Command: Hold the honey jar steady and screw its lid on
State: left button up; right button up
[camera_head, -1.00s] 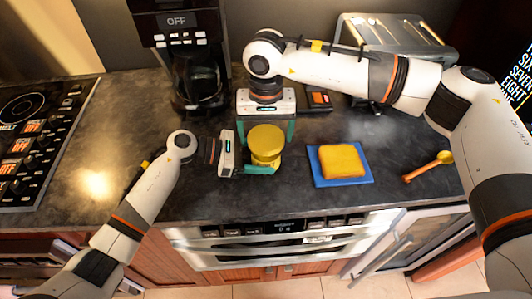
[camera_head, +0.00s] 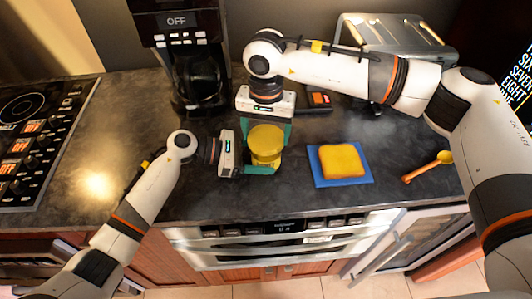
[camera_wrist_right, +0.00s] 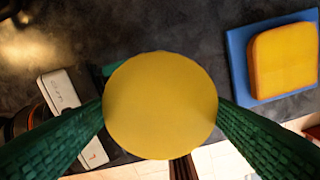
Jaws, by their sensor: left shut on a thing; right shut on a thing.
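The honey jar (camera_head: 266,160) stands upright on the dark counter, with the yellow lid (camera_head: 266,138) on top of it. The lid also shows from above in the right wrist view (camera_wrist_right: 160,105), where it hides the jar. My left gripper (camera_head: 262,168) comes in from the left and is shut on the jar's body. My right gripper (camera_head: 266,134) reaches down from behind, with its green fingers on both sides of the lid, shut on it. The lid sits level; whether its thread is engaged cannot be seen.
A blue board (camera_head: 362,179) with a slice of bread (camera_head: 341,161) lies to the right. A honey dipper (camera_head: 428,167) lies farther right. A coffee maker (camera_head: 190,65) and a toaster (camera_head: 400,35) stand behind. The counter's front edge is close to the jar.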

jog(key=m, duration=1)
jog(key=o, duration=0.9)
jog(key=shift+r, duration=2.5)
